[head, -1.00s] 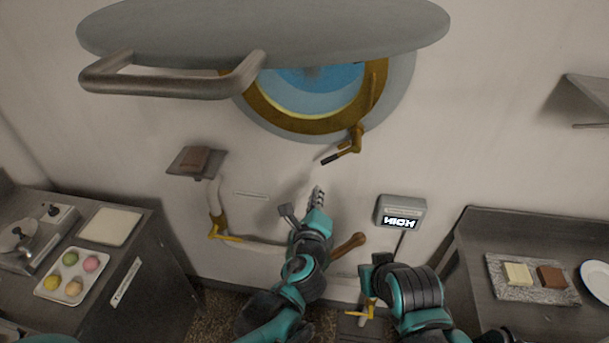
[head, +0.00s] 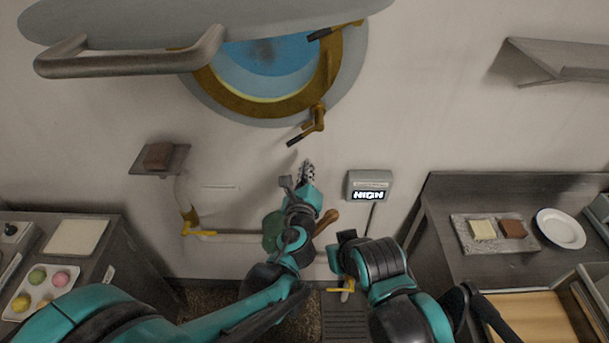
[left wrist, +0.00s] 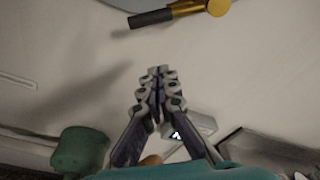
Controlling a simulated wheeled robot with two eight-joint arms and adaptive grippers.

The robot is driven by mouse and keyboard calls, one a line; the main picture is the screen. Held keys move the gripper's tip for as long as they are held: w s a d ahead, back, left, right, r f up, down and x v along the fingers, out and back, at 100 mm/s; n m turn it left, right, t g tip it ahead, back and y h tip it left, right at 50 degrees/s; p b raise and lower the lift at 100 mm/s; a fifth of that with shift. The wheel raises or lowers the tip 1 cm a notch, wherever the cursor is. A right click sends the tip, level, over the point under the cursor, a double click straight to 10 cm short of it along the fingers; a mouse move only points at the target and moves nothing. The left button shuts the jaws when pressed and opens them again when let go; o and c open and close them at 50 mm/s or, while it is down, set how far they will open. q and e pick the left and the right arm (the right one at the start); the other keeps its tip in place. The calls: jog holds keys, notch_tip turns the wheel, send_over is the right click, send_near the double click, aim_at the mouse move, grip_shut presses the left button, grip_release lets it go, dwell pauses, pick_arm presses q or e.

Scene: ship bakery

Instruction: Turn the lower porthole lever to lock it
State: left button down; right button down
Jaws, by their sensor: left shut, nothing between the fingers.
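The round brass porthole (head: 262,104) is on the wall. Its lower lever (head: 316,122) sits at the lower right of the ring, its dark grip slanting down to the left. In the left wrist view the lever (left wrist: 186,10) shows at the top, with a brass hub at right and the black grip at left. My left gripper (head: 308,165) is shut and empty, just below the lever and apart from it. It also shows in the left wrist view (left wrist: 157,72), pointing up at the wall below the lever. My right arm is partly visible, but its gripper cannot be made out.
An upper lever (head: 335,31) is on the ring's upper right. A grey hinged cover with a bar handle (head: 130,62) juts out above. A small shelf (head: 172,170) and a grey display box (head: 368,186) flank my left gripper. Counters (head: 440,235) stand either side.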

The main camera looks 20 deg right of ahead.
aim_at(303, 129)
pick_arm(q)
jog(key=w, duration=0.1)
jog(key=w+r, duration=0.1)
jog(key=w, duration=0.1)
jog(key=w+r, duration=0.1)
jog(key=shift+w+a+r+b, duration=0.25)
jog(key=shift+w+a+b, duration=0.05)
jog(key=shift+w+b, duration=0.1)
